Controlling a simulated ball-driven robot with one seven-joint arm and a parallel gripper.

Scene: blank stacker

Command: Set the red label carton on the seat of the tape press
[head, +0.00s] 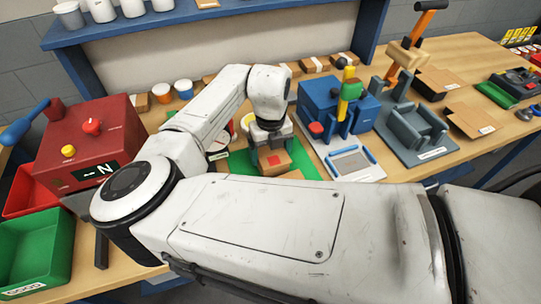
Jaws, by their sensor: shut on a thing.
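A small brown carton with a red label (274,161) is in the middle of the head view, above or on a green mat (312,168). My gripper (270,146) points down and is shut on this carton. Its fingers are small in the view, and I cannot tell whether the carton touches the mat. The tape press appears to be the grey-blue device (410,128) to the right, with a raised orange handle and a tan roll. Its cradle-like seat (420,124) looks empty. My arm hides the front of the bench.
A blue machine (322,98) with a green and yellow lever stands between the carton and the grey-blue device. A red machine (88,148) and a green bin (35,247) are at left. Open brown cartons (470,120) lie at right. A blue shelf (150,22) spans the back.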

